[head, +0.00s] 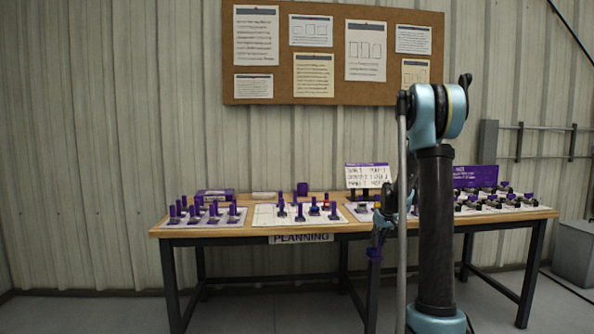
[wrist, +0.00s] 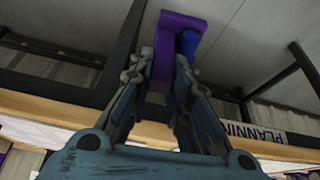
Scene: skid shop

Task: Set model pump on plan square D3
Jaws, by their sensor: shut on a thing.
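My gripper (wrist: 160,68) is shut on a purple piece (wrist: 178,22) with a blue rounded part on it, which I take to be the model pump. In the head view, my gripper (head: 378,232) hangs in front of the table's front edge with the purple piece (head: 375,254) below it, at about the edge's height or lower. A white plan sheet (head: 264,216) lies on the table left of my gripper, with several purple, blue and red models on it. Its square labels, D3 included, are too small to read.
The wooden table (head: 247,228) has a "PLANNING" sign (head: 301,238) on its front. A grey tray (head: 178,222) of purple pieces stands at left. A lettered white card (head: 367,176) stands behind. More small models (head: 490,203) fill the right end, partly behind my arm.

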